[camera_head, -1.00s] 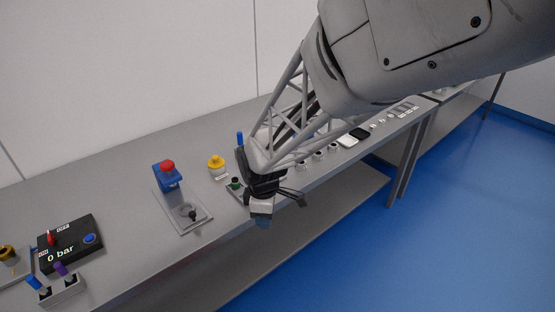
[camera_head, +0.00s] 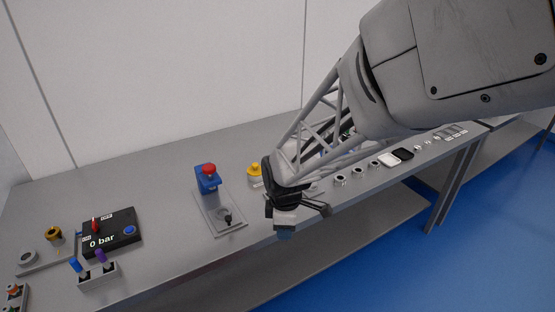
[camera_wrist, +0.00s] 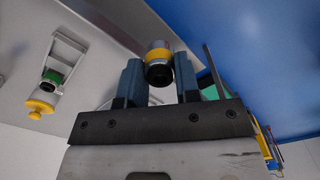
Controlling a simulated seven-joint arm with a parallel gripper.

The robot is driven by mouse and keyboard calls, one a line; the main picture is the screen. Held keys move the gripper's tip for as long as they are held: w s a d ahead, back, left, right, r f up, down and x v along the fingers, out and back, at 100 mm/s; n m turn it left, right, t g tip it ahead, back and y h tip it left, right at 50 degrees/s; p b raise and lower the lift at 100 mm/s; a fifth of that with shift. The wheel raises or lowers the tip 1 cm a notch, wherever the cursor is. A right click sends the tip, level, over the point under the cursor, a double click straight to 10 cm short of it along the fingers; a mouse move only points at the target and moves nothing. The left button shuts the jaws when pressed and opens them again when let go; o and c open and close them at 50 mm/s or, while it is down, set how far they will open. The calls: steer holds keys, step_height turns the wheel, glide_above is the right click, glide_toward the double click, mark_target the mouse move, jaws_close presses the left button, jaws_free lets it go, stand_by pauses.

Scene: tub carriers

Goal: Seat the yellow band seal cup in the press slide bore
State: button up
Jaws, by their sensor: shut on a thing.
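The yellow band seal cup (camera_wrist: 158,58) is a small metal cup with a yellow band and a dark opening. It sits between the two blue fingers of my gripper (camera_wrist: 158,80) in the wrist view, which is shut on it. In the head view, my gripper (camera_head: 284,230) is over the bench's front edge, right of the press; the cup cannot be made out there. The press (camera_head: 207,180) is a blue block with a red knob. Its grey slide plate (camera_head: 215,206) carries a round bore (camera_head: 223,213) and a black knob in front. The cup is apart from the bore.
A yellow domed part (camera_head: 254,172) stands between the press and my gripper. A black box (camera_head: 112,233) reading "0 bar" and a holder with blue and purple handles (camera_head: 98,276) are at left. Several rings and small parts line the bench at right. Bench behind the press is clear.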

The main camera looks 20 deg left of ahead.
steer(key=s+a+r+n, duration=0.1)
steer(key=s+a+n, duration=0.3)
steer(key=a, duration=0.6)
steer(key=n, duration=0.2)
steer(key=shift+s+a+n, duration=0.25)
steer(key=shift+s+n, duration=0.05)
steer(key=shift+s, duration=0.1)
steer(key=shift+w, duration=0.1)
glide_above(223, 215)
steer(key=shift+f, duration=0.75)
steer(key=shift+f, duration=1.75)
steer(key=shift+f, duration=0.15)
steer(key=o, duration=0.7)
